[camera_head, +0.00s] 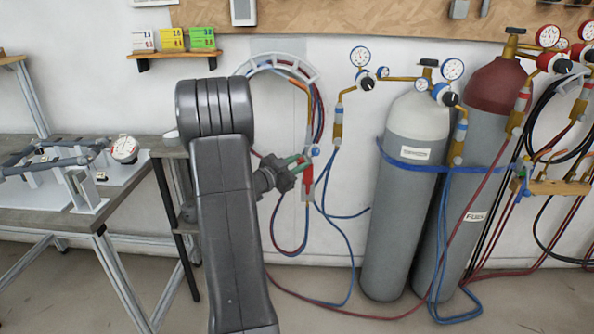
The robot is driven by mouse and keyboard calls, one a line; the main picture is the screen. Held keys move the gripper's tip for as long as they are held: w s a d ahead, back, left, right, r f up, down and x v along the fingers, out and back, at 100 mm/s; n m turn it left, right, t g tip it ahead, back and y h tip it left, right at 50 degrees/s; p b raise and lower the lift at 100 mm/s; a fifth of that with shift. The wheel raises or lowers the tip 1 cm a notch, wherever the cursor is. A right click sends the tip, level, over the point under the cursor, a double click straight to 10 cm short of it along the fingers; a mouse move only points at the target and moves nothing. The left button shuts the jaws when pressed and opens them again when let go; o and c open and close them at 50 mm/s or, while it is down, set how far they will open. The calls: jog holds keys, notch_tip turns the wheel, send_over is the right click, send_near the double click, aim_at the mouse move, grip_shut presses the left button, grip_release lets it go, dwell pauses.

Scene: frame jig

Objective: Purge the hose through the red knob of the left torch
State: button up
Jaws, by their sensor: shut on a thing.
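The left torch (308,180) hangs on the white wall below a curved hose hanger, right of my arm. It has a blue knob (315,152) and red fittings, with red and blue hoses running from it. My gripper (298,165) reaches the torch from the left, with its green-tipped fingers closed at the torch's valve end. It is shut on the red knob, which is mostly hidden between the fingers. The knob's exact turn cannot be made out.
A grey gas cylinder (405,200) and a red-topped cylinder (483,165) stand to the right, with gauges above. Hoses loop across the floor below. A workbench (60,222) with a frame jig stands at left. A second torch set hangs at far right.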

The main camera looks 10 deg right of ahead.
jog(key=shift+f+m+b, duration=0.1)
jog(key=shift+m+b, duration=0.55)
jog(key=shift+m, duration=0.15)
jog(key=o, duration=1)
jog(key=v, duration=1.4)
jog(key=shift+p, duration=0.35)
